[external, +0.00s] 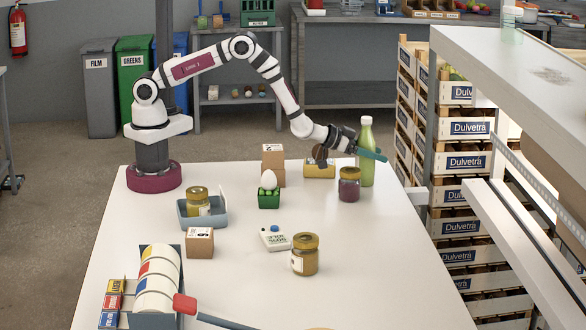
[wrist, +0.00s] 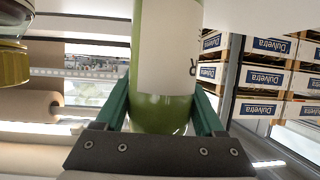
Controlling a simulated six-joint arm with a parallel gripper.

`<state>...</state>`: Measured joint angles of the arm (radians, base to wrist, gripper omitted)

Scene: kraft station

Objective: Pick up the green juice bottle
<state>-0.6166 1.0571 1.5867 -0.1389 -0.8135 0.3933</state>
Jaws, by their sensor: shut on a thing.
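The green juice bottle (external: 366,165) stands upright at the far right of the white table, with a pale cap and light green body. The bottle's base appears to be on the table.
A dark jar (external: 349,184) stands just left of the bottle. A yellow box (external: 320,169) and a cardboard box (external: 273,163) are further left. An egg on a green holder (external: 269,199) and a mustard-coloured jar (external: 305,256) stand nearer. A white shelf (external: 500,75) rises at right.

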